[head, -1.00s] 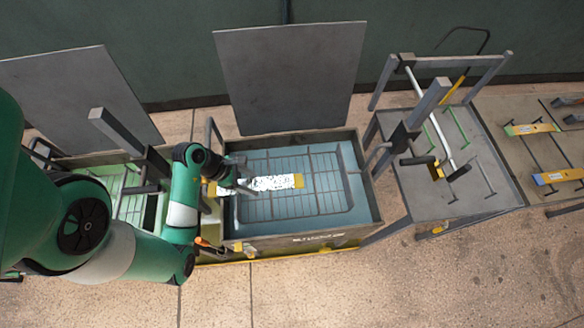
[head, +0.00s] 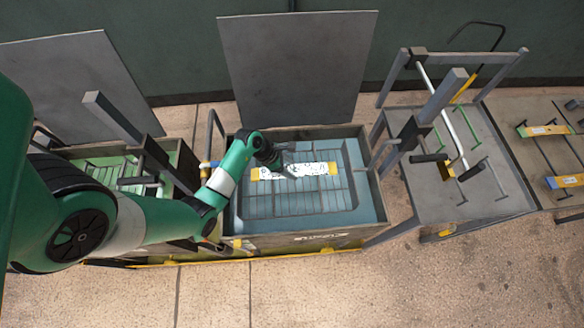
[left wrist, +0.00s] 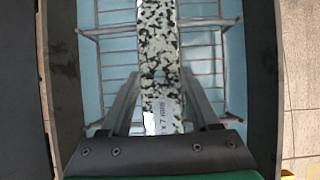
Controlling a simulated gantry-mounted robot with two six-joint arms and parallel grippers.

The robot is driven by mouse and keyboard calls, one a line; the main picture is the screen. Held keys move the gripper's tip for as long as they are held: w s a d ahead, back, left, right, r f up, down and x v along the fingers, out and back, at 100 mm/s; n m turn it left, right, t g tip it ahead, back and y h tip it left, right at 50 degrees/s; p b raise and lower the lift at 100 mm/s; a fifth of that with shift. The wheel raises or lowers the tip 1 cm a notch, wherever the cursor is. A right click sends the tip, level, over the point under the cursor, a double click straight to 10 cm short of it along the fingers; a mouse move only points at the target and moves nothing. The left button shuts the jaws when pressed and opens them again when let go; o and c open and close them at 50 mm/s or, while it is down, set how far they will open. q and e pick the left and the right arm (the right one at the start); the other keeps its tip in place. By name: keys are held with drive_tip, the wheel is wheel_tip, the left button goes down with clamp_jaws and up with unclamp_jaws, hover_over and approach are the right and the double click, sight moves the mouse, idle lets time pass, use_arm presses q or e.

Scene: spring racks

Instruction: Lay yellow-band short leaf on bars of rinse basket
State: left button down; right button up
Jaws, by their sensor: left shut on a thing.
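The short leaf (head: 318,169) is a flat speckled black-and-white strip with yellow ends in the head view. My left gripper (head: 285,170) is shut on it near its middle. In the left wrist view the leaf (left wrist: 159,50) runs lengthwise between the two fingers (left wrist: 162,105), with printed marking near the palm. The rinse basket (head: 300,203) is a wire grid inside the blue-lined tank. Its bars (left wrist: 110,32) show on both sides of the leaf. The leaf is over the back part of the basket; I cannot tell whether it touches the bars. My right gripper is out of view.
The tank's front wall (head: 300,241) and side walls surround the basket. A green-lined tank (head: 95,172) stands to the left. Dark panels (head: 295,65) stand behind. A grey rack stand (head: 450,190) with posts is on the right, and yellow-ended leaves (head: 545,130) lie on bars farther right.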

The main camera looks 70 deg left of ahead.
sight(289, 170)
use_arm(q)
drive_tip(key=shift+w+f+b, duration=0.15)
drive_tip(key=shift+f+b, duration=0.15)
drive_tip(key=shift+f, duration=0.55)
drive_tip(key=shift+w+f+b, duration=0.15)
drive_tip(key=shift+f+b, duration=0.15)
drive_tip(key=shift+f, duration=0.55)
drive_tip(key=shift+f, duration=0.4)
drive_tip(key=shift+f, duration=0.15)
drive_tip(key=shift+c, duration=0.6)
unclamp_jaws()
drive_tip(key=shift+s, duration=0.1)
drive_tip(key=shift+r, duration=0.35)
drive_tip(key=p+v, duration=0.3)
drive_tip(key=v, duration=0.9)
drive_tip(key=shift+a+r+p, duration=0.1)
drive_tip(key=shift+r+p, duration=0.05)
drive_tip(key=shift+p, duration=0.25)
